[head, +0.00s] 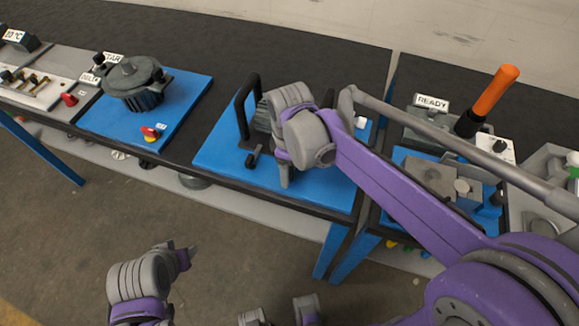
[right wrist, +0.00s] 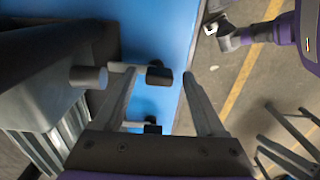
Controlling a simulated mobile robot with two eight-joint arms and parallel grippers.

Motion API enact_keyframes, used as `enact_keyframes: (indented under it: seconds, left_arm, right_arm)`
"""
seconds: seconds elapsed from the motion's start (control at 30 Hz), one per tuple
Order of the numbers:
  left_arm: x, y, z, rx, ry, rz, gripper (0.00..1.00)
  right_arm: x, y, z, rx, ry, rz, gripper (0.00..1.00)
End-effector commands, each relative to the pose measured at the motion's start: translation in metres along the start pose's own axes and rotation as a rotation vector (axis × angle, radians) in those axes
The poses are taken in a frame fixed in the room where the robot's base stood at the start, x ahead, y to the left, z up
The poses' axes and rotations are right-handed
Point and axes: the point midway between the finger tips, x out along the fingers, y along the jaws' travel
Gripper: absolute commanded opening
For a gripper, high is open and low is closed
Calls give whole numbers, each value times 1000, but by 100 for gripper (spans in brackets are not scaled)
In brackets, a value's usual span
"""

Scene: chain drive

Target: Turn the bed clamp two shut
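A small black clamp lever (head: 253,158) stands at the front of the middle blue plate (head: 222,160), beside a black upright handle frame. In the right wrist view, one black clamp knob (right wrist: 159,75) is in line between the fingertips of my right gripper (right wrist: 158,73), and a second black knob (right wrist: 152,129) shows nearer the palm. I see no number marking either clamp. My right gripper (head: 284,180) is open, with a gap on both sides of the first knob. I cannot tell its height above the knob. My left gripper (head: 188,256) hangs over the floor, its fingers unclear.
A black handle frame (head: 243,110) and a ribbed grey motor body (right wrist: 45,115) stand close to my right gripper. A motor (head: 135,85) on another blue plate is at left. An orange-handled lever (head: 495,92) stands at right. Floor in front of the bench is clear.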

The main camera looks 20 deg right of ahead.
Motion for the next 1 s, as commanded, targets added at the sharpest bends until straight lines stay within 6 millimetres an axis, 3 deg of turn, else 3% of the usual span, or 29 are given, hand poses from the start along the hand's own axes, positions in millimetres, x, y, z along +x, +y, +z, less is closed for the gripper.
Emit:
enact_keyframes:
  seconds: [0.27, 0.37, 0.7, 1.0]
  left_arm:
    - [-1, 0, 0, 0, 0, 0, 50]
    - [-2, 0, -2, 0, 1, 0, 50]
    - [-7, 0, -6, 0, 4, 0, 50]
    - [-8, 0, -7, 0, 5, 0, 50]
  right_arm:
    - [-4, 0, 0, 1, 1, 1, 72]
    - [-16, 0, 0, 1, 1, 1, 72]
    - [-83, 0, 0, 1, 0, 1, 72]
    - [-108, 0, 0, 1, 0, 0, 72]
